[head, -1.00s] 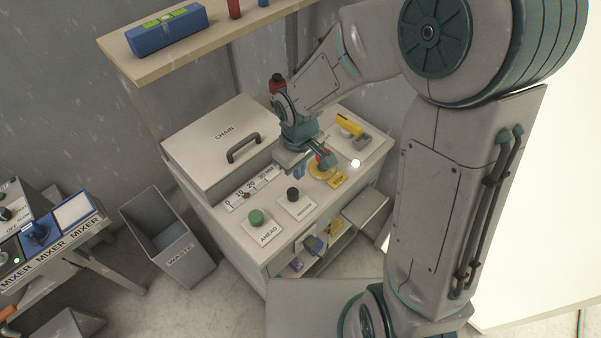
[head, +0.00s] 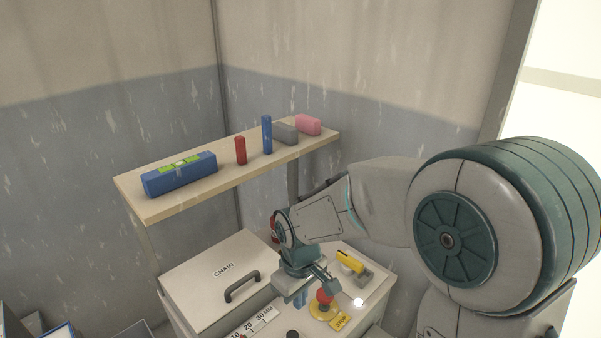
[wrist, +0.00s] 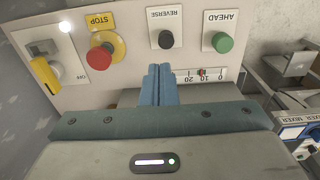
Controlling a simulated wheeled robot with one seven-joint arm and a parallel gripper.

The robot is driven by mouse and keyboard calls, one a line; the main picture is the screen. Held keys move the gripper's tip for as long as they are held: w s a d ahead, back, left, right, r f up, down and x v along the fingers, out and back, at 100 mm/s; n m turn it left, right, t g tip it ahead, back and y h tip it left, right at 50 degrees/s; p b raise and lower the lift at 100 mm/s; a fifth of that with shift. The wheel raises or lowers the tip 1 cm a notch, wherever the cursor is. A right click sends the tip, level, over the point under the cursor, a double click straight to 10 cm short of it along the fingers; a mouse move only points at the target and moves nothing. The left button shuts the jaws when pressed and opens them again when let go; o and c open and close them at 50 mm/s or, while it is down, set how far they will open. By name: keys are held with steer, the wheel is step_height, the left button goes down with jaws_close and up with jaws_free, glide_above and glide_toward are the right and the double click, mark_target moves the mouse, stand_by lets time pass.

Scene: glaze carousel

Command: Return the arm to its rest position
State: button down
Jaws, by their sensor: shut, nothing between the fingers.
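My gripper (head: 301,298) is over the top of the machine cabinet (head: 187,284), between the chain lid and the red stop button (head: 324,297). In the wrist view its blue fingers (wrist: 157,84) are together with nothing between them. They point toward the panel near the millimetre scale (wrist: 199,76). My arm reaches in from the right in the head view. Whether the fingertips touch the panel cannot be told.
The wrist view shows the green AHEAD button (wrist: 222,42), black REVERSE button (wrist: 166,39) and yellow-handled switch (wrist: 46,75). The chain lid (head: 205,264) is closed.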

steer(key=s+d+r+m+t, duration=0.2)
steer(key=s+d+r+m, duration=0.7)
steer(key=s+d, duration=0.3)
steer(key=d+r, duration=0.1)
steer(key=d, duration=0.2)
steer(key=shift+d+t, duration=0.2)
steer(key=shift+t, duration=0.2)
steer(key=shift+r, duration=0.1)
